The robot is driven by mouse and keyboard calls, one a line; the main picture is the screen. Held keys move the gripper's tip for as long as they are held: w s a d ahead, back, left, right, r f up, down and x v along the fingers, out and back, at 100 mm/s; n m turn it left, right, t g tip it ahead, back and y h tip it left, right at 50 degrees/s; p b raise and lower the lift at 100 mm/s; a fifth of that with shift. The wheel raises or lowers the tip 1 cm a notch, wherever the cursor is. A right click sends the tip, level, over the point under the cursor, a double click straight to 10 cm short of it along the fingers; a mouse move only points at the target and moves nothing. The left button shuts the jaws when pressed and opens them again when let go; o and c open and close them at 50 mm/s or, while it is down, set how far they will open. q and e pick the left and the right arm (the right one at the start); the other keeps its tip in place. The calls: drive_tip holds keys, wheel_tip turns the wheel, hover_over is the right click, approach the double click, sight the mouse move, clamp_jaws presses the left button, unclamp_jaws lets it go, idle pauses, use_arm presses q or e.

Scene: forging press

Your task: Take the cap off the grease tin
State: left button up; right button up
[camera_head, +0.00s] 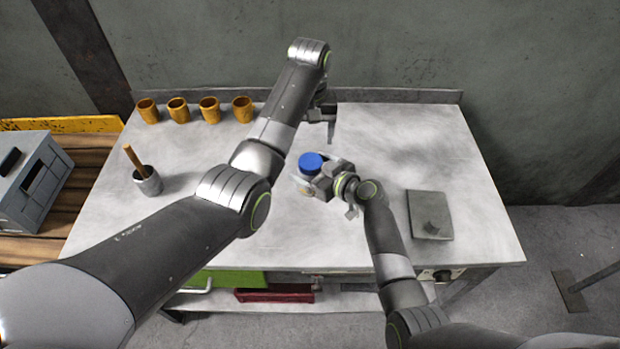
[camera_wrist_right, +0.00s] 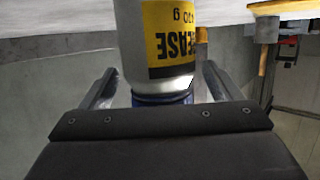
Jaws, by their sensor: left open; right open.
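The grease tin (camera_wrist_right: 168,40) is a pale container with a yellow and black label, and its blue cap (camera_head: 311,162) is on it. The tin stands on the bench in the head view, mostly hidden under the cap and behind my right gripper. In the right wrist view it appears upside down, with the blue cap (camera_wrist_right: 162,98) at the lower end. My right gripper (camera_head: 308,182) is open, with its fingers on either side of the tin near the cap; contact cannot be told. My left gripper (camera_head: 322,122) is open and empty, above the bench behind the cap.
Several orange cups (camera_head: 209,110) stand in a row at the back left. A grey pot with a wooden-handled tool (camera_head: 148,181) stands at the left. The bench (camera_head: 430,150) is clear at the back right.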

sight(310, 161)
use_arm(q)
drive_tip(key=shift+d, duration=0.1)
use_arm(e)
drive_tip(key=shift+w+a, duration=0.2)
drive_tip(key=c, duration=1.9)
use_arm(q)
drive_tip(key=m, duration=0.7)
drive_tip(key=shift+r, duration=0.15)
use_arm(e)
clamp_jaws()
use_arm(q)
drive_tip(key=m, duration=0.6)
drive_tip(key=shift+m, duration=0.3)
drive_tip(key=m, duration=0.6)
drive_tip(key=shift+r, duration=0.1)
use_arm(e)
drive_tip(key=shift+f, duration=0.1)
use_arm(q)
drive_tip(key=m, duration=0.7)
drive_tip(key=shift+f, duration=0.25)
wheel_tip(310, 161, down, 7)
drive_tip(key=shift+f, duration=0.2)
